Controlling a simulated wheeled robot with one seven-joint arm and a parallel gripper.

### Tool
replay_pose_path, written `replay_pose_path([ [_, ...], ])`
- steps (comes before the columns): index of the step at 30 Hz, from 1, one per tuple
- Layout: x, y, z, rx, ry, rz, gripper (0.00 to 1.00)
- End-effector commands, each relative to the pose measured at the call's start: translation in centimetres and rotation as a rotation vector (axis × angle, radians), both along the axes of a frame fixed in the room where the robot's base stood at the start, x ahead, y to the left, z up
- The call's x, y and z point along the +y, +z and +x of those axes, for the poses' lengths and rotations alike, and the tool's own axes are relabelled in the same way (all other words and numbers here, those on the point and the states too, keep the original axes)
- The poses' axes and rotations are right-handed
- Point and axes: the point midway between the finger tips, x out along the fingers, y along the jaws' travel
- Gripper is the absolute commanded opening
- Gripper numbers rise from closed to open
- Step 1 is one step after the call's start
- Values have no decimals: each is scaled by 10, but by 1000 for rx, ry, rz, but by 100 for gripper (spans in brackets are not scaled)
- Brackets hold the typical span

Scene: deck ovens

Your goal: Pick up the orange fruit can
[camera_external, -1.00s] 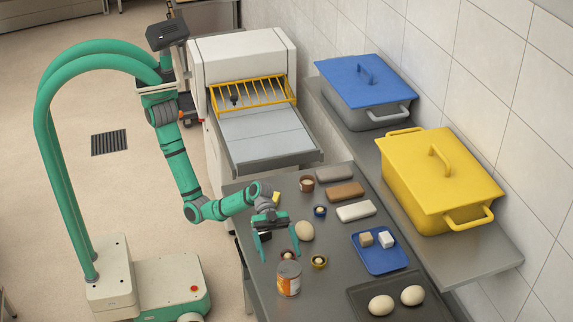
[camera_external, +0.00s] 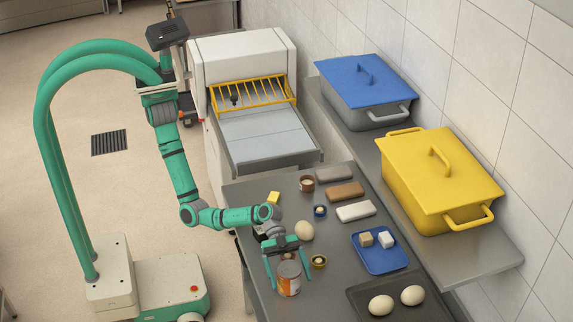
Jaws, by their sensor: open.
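The orange fruit can (camera_external: 289,281) stands upright near the front left edge of the dark counter. It has a grey metal top and an orange and white label. My gripper (camera_external: 289,285) is open, with one green finger on the left of the can and the other on its right, as seen in the external view. The fingers appear to straddle the upper part of the can. I cannot tell whether either finger touches it.
A small bowl (camera_external: 319,261) stands right of the can, with an egg-shaped dough piece (camera_external: 304,231) behind. A blue tray (camera_external: 381,262) with two cubes and a dark tray (camera_external: 362,285) with two dough balls lie to the right. A yellow block (camera_external: 273,198) lies farther back.

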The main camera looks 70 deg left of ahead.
Motion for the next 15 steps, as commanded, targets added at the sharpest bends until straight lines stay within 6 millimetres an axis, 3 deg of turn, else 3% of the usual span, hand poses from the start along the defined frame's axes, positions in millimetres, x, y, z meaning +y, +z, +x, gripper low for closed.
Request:
replay_pose_path([
  [6,-24,-8,-1,2,-2,-1,88],
  [15,-27,-10,0,-1,0,0,88],
])
